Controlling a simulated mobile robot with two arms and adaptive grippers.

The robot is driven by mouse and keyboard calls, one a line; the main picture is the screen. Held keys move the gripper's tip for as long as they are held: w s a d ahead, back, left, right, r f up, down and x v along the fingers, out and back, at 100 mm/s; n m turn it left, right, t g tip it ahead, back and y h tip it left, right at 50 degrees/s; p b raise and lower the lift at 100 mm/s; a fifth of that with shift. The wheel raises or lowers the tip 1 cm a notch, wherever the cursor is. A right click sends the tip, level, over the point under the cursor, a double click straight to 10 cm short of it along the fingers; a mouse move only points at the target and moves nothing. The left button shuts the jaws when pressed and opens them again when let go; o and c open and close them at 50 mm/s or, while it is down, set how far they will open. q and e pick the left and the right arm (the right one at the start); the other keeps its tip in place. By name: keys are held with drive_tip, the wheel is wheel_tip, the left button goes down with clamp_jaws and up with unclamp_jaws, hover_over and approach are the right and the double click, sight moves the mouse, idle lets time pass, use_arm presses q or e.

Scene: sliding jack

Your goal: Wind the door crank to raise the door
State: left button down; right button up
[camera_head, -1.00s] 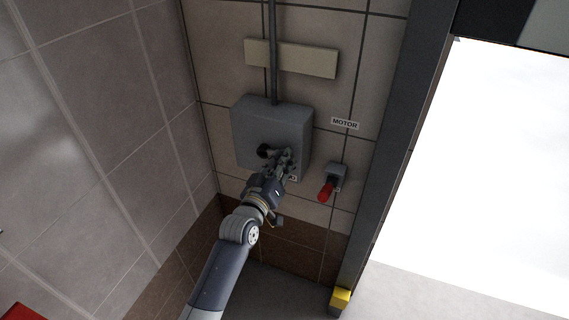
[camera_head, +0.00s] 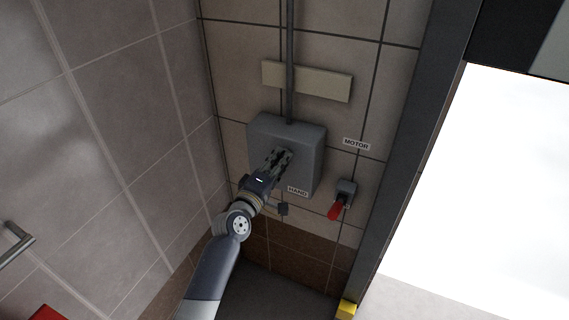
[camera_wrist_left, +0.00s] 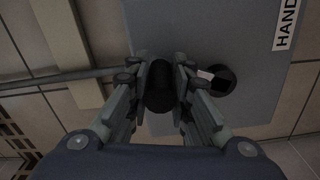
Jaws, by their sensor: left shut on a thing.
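The grey crank box (camera_head: 308,150) is mounted on the tiled wall, with a HAND label (camera_head: 297,190) near its lower edge. My left gripper (camera_head: 284,156) reaches up to the box front and hides most of the crank in the head view. In the left wrist view, the left gripper (camera_wrist_left: 159,82) is shut on the black crank handle (camera_wrist_left: 158,90), one finger on each side. A dark round hub (camera_wrist_left: 220,80) shows beside it, close to the right finger. The door (camera_head: 515,35) is a dark panel at the top right, above a bright opening. My right gripper is not in view.
A red-handled switch (camera_head: 338,206) sits right of the box under a MOTOR label (camera_head: 356,144). A conduit (camera_head: 290,60) runs up from the box past a beige plate (camera_head: 330,86). A dark door post (camera_head: 415,150) stands right. A metal rail (camera_head: 14,243) is at far left.

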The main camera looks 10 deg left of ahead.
use_arm(q)
drive_tip(key=shift+w+a+r+n, duration=0.25)
drive_tip(key=shift+a+r+n, duration=0.3)
drive_tip(key=shift+a+n, duration=0.1)
drive_tip(key=c, duration=1.5)
unclamp_jaws()
drive_tip(key=shift+o, duration=0.4)
drive_tip(key=shift+s+f, duration=0.1)
drive_tip(key=shift+f, duration=0.1)
drive_tip(key=shift+f, duration=0.15)
drive_tip(key=v, duration=1.1)
drive_tip(key=shift+s+a, duration=0.2)
drive_tip(key=shift+s, duration=0.15)
